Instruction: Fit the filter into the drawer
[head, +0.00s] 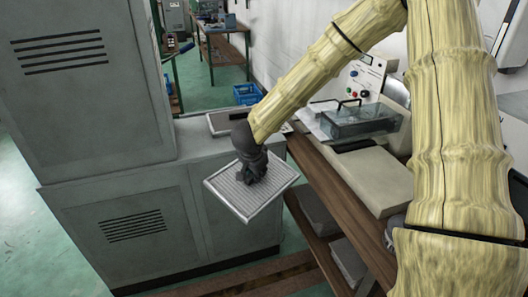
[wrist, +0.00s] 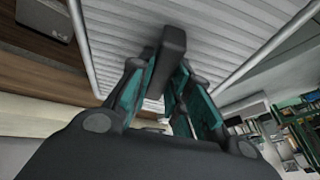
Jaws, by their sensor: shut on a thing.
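The filter (head: 235,195) is a square, pale pleated panel with a light rim, held tilted in the air in front of the grey cabinet. My gripper (head: 252,170) is above its middle. In the wrist view, my gripper's teal-padded fingers (wrist: 166,88) are shut on the filter's dark bar-like handle (wrist: 173,45). The pleated face of the filter (wrist: 240,35) fills the top of that view. A shallow, light-rimmed tray with a dark inside (head: 228,121) lies on the cabinet top behind my gripper, partly hidden by my arm. I cannot tell whether it is the drawer.
The grey cabinet (head: 125,222) stands below and left, with a tall vented cabinet (head: 85,85) on it. A wooden bench (head: 335,180) at right carries a glass-lidded box (head: 360,120) and a beige unit (head: 375,178). Open floor lies beyond, with a blue crate (head: 247,93).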

